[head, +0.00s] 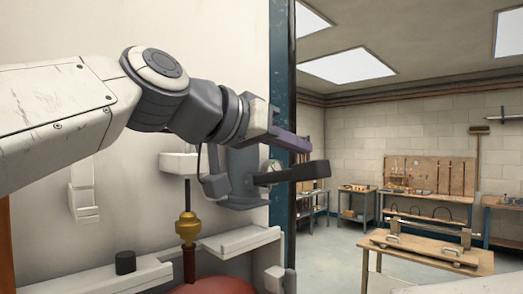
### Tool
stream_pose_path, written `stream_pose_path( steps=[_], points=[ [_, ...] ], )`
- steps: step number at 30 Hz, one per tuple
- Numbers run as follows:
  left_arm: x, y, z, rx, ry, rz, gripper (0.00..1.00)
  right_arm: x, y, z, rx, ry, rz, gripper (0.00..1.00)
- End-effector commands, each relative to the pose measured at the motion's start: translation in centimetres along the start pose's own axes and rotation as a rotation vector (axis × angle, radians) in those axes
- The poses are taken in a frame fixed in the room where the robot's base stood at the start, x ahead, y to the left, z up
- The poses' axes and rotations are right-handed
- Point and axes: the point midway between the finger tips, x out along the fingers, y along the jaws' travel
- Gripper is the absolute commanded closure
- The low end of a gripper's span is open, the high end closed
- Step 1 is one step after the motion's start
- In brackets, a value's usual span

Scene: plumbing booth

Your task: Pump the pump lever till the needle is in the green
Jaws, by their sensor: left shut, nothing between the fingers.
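My left gripper (305,158) is in front of the booth wall, near its dark blue edge post. It is shut with nothing held. Below and left of it, a brass fitting (187,227) sits on a thin upright rod above a red rounded body (212,286), cut off by the bottom edge. I cannot make out the pump lever for sure. My right gripper is out of view.
A short black cylinder (125,262) stands on a white ledge (90,280) at lower left. Another white ledge (238,241) lies below my gripper. The blue post (279,60) is close to the gripper. Wooden workbenches (425,252) stand farther back at right, with open floor before them.

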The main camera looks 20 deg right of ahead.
Motion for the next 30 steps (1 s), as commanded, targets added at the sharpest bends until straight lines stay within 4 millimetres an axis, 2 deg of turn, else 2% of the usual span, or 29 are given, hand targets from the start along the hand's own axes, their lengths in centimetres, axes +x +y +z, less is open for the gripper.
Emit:
stream_pose_path(
  steps=[3,16,30],
  points=[
    [0.1,0.0,0.6,-0.001,-0.001,0.001,1.00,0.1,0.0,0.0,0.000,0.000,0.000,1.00],
    [0.2,0.0,0.8,0.002,0.000,0.000,1.00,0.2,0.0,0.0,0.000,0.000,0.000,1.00],
    [0.5,0.2,2.0,0.082,-0.001,-0.018,1.00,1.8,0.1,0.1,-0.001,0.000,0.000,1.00]
  ],
)
